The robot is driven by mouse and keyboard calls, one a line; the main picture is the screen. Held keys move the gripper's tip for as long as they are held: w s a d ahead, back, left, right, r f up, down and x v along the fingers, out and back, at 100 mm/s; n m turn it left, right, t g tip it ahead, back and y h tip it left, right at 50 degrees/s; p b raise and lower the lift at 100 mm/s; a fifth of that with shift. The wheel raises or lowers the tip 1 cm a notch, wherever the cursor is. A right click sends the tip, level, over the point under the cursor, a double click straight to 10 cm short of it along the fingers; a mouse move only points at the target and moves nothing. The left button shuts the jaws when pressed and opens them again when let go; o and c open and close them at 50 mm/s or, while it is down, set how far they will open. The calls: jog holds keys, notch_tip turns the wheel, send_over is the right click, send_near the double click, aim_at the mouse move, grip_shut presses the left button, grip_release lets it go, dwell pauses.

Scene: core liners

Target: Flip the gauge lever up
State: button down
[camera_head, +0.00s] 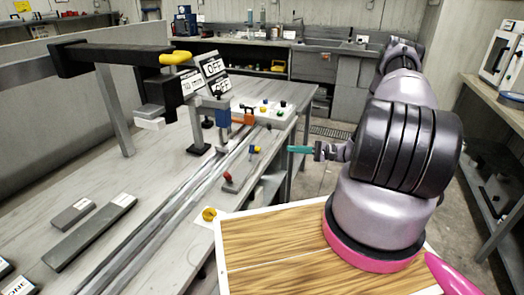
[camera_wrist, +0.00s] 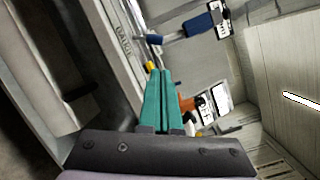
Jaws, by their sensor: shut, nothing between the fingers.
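My gripper (camera_head: 292,149) has teal fingers and is shut and empty, pointing left over the bench's right edge. In the wrist view its fingers (camera_wrist: 160,74) lie together. A small blue lever with a yellow part (camera_head: 254,149) stands on the bench, left of the fingertips and apart from them. Its yellow part (camera_wrist: 150,66) shows just beyond the tips in the wrist view. A red-knobbed lever (camera_head: 228,178) and a yellow knob (camera_head: 209,214) are nearer along the edge. An orange handle (camera_head: 243,118) is farther back. I cannot tell which one is the gauge lever.
A black beam (camera_head: 115,58) with a yellow handle (camera_head: 176,57) and OFF plates (camera_head: 213,68) rises over the bench. A blue upright part (camera_head: 222,118) is below it. Long rails (camera_head: 150,225) run along the bench. A wood-topped board (camera_head: 280,250) lies in front.

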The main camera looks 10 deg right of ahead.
aim_at(251, 152)
jog(key=shift+d+f+m+t, duration=0.15)
jog(key=shift+f+m+t, duration=0.3)
jog(key=shift+f, duration=0.5)
jog(key=shift+d+f+m+t, duration=0.15)
jog(key=shift+f+m+t, duration=0.1)
jog(key=shift+f+t, duration=0.55)
jog(key=shift+f, duration=0.1)
jog(key=x, duration=0.4)
jog(key=s+x, duration=0.1)
jog(key=x, duration=0.3)
jog(key=s+a+r+x, duration=0.1)
jog(key=x, duration=0.3)
jog(key=shift+a, duration=0.1)
jog(key=shift+a+r, duration=0.2)
jog(key=shift+a, duration=0.1)
